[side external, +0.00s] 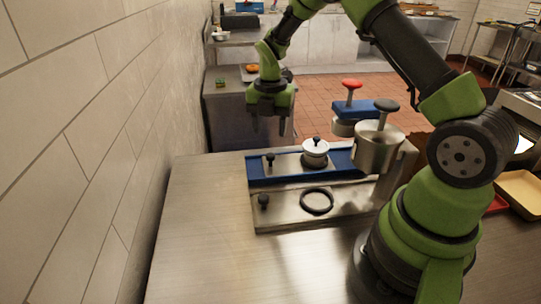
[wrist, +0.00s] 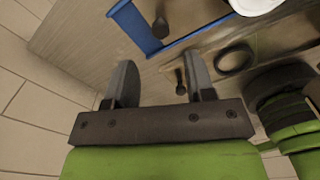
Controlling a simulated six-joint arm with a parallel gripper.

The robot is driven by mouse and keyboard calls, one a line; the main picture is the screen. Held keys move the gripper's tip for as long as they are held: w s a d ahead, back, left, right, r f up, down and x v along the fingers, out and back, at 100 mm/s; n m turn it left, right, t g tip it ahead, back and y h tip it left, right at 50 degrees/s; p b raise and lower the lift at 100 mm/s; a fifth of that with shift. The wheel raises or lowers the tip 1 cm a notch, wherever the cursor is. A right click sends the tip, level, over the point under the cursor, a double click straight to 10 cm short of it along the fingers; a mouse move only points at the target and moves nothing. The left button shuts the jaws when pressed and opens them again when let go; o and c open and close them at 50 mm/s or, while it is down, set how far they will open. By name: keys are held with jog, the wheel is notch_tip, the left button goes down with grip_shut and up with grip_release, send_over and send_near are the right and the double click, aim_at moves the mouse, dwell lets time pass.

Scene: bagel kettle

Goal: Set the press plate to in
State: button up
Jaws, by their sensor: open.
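A metal bench fixture (side external: 285,218) stands on the steel table, with a blue channel (side external: 258,180) along its far side. A metal plate with a black knob (side external: 270,157) lies in the channel. A white round pot with a black knob (side external: 316,150) sits to its right. A second black knob (side external: 263,201) and a black ring (side external: 316,201) are on the near part. I cannot tell for sure which piece is the press plate. My gripper (side external: 269,122) is open and empty, above and behind the channel's left end. In the wrist view, its spread fingers (wrist: 160,70) hold nothing.
A metal cylinder with a dark-topped plunger (side external: 375,150) stands at the fixture's right end. A blue block with a red-topped handle (side external: 352,108) is behind it. A tiled wall (side external: 90,130) runs along the left. The steel table (side external: 200,240) is clear at front left.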

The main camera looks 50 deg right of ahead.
aim_at(270, 155)
notch_tip(270, 155, down, 9)
jog(key=shift+r, duration=0.15)
